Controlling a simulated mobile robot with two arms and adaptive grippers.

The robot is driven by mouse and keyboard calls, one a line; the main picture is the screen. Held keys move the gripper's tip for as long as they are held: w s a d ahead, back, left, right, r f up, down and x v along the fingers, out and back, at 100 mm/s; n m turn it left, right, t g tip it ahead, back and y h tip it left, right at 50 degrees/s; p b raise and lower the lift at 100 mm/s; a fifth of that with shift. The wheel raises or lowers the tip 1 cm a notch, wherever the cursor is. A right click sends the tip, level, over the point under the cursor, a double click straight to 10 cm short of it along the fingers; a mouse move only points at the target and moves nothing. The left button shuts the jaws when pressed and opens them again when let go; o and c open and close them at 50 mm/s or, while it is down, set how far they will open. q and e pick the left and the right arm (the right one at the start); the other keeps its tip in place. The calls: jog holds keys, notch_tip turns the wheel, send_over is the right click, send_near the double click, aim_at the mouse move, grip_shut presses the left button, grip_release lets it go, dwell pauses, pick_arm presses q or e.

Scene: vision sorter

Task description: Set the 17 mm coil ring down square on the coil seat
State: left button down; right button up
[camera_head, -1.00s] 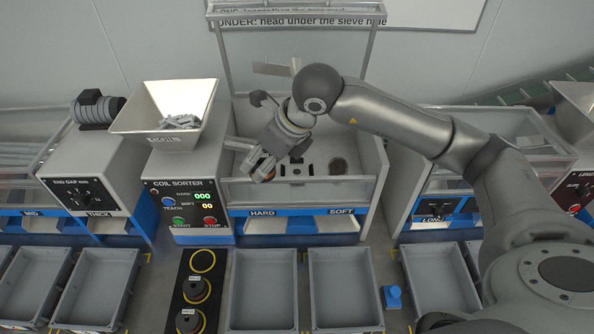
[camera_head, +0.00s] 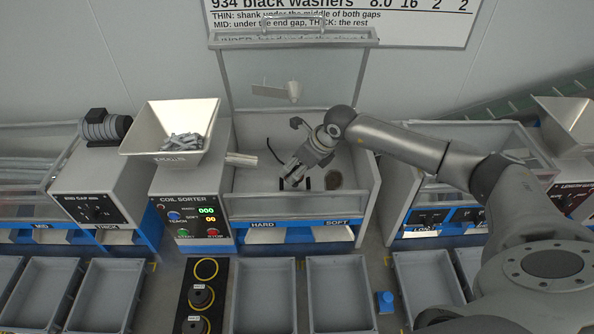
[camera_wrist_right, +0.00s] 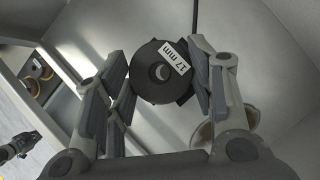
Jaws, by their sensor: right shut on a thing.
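The black 17 mm coil ring (camera_wrist_right: 151,79), with a white "17 mm" label, sits between the fingers of my right gripper (camera_wrist_right: 160,83) in the right wrist view. The fingers are shut on its sides. In the head view my right gripper (camera_head: 290,181) points down inside the coil sorter's clear-fronted bay (camera_head: 355,195); the ring cannot be made out clearly there. A dark shape shows just behind the ring in the wrist view. The coil seat cannot be told apart for sure, nor whether the ring touches anything below.
The bay's clear front panel (camera_head: 290,204) and side walls stand close around the gripper. A round disc (camera_head: 333,179) lies right of it. The coil hopper (camera_head: 172,130) is at left. A black ring stand (camera_head: 206,285) with one empty yellow circle and grey bins (camera_head: 265,262) stand in front.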

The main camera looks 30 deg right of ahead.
jog(key=f, duration=0.3)
jog(key=shift+w+d+f+p, duration=0.1)
jog(key=shift+d+p, duration=0.1)
jog(key=shift+p, duration=0.2)
jog(key=shift+f, duration=0.1)
jog(key=shift+f, duration=0.1)
jog(key=o, duration=1.2)
jog(key=shift+s+d+r, duration=0.1)
jog(key=shift+s+r, duration=0.1)
jog(key=shift+r, duration=0.2)
jog(key=b+v, duration=0.3)
jog(key=v, duration=0.8)
